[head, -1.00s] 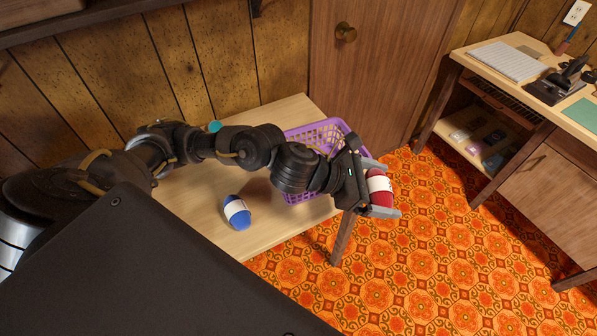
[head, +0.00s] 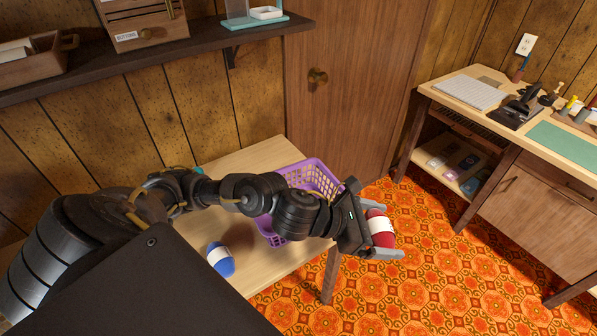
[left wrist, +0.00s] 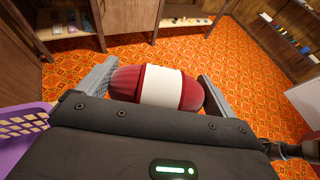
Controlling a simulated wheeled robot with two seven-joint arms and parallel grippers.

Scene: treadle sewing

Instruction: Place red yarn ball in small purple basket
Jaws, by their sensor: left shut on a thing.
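The red yarn ball (head: 381,229), with a white paper band, is between the fingers of my left gripper (head: 383,227). It also shows in the left wrist view (left wrist: 158,88), with a grey finger at each end. My left gripper is shut on it and holds it above the patterned floor, just past the right edge of the wooden table (head: 233,160). The small purple basket (head: 312,172) stands on the table, behind and left of the gripper; my arm hides part of it. The basket's edge also shows at left in the left wrist view (left wrist: 20,125). My right gripper is not in view.
A blue yarn ball (head: 221,260) lies on the table in front of the basket. A wooden door (head: 350,70) is behind the table. A workbench (head: 470,100) stands at the right, with open floor between. A wall shelf (head: 130,55) runs at upper left.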

